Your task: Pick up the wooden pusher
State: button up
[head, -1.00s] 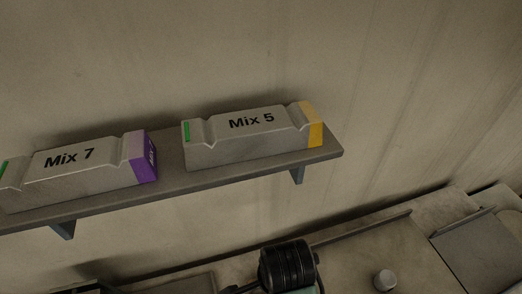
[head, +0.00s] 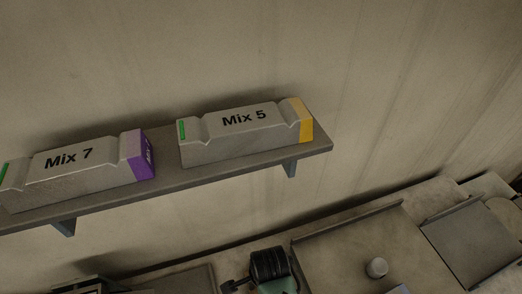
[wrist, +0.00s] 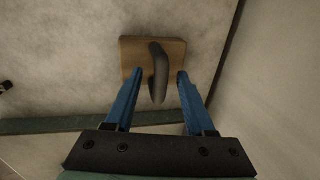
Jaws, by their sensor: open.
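The wooden pusher is a square light-brown wooden plate (wrist: 130,52) with a dark, curved upright handle (wrist: 159,75), seen in the wrist view at the upper middle. My gripper (wrist: 160,72) is open, with its two blue fingers on either side of the handle. The fingertips reach over the plate's near part, left and right of the handle. Gaps show between the handle and both fingers; I cannot tell how high the tips are above the plate. I cannot make out the pusher in the head view.
A wall shelf (head: 250,160) holds grey boxes marked Mix 7 (head: 80,172) and Mix 5 (head: 240,133). Below are a bench surface with a raised rim (head: 340,222), a small grey round knob (head: 376,268) and a dark plate (head: 470,240). In the wrist view, a pale wall (wrist: 275,80) rises at right.

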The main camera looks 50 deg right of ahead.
jog(key=shift+c, duration=0.3)
grip_shut()
dwell(0.3)
